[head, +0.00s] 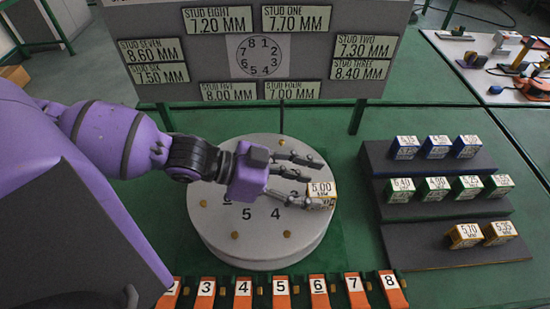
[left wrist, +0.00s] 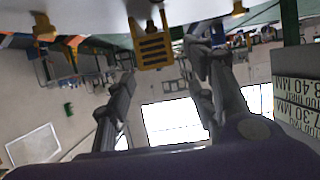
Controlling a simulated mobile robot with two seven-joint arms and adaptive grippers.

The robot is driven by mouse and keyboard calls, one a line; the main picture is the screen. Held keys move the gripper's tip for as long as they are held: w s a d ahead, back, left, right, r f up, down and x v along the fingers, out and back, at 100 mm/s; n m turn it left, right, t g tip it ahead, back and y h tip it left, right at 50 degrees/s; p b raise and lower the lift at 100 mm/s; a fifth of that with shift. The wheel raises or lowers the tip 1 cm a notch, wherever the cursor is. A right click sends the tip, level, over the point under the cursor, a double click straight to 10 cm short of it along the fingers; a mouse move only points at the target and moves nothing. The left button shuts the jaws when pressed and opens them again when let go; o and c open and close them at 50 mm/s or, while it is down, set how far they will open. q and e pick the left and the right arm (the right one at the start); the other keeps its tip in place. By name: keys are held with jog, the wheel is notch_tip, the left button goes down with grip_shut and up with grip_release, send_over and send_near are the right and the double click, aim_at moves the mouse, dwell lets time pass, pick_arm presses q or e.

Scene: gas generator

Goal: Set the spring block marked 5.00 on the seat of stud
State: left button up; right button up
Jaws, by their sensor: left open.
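The spring block marked 5.00 (head: 321,189), yellow with a white label, stands at the right rim of the round grey plate (head: 255,255). In the left wrist view the yellow block (left wrist: 152,47) appears upside down against the plate, between and beyond the fingers. The number of the seat under it is hidden. My left gripper (head: 318,180) reaches in from the left over the plate. Its fingers are spread, one finger close beside the block and the other farther back. Contact cannot be told. Other gold studs (head: 287,234) on the plate are bare. My right gripper is not in view.
A board (head: 350,20) with stud sizes stands behind the plate; it pairs stud numbers with millimetre values. A dark stepped rack (head: 410,240) at the right holds several labelled blocks. Orange numbered tags (head: 318,290) line the front. Green bench lies clear between plate and rack.

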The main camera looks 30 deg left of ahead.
pick_arm(q)
jog(key=p+v, duration=0.2)
jog(key=v, duration=0.7)
jog(key=shift+s, duration=0.1)
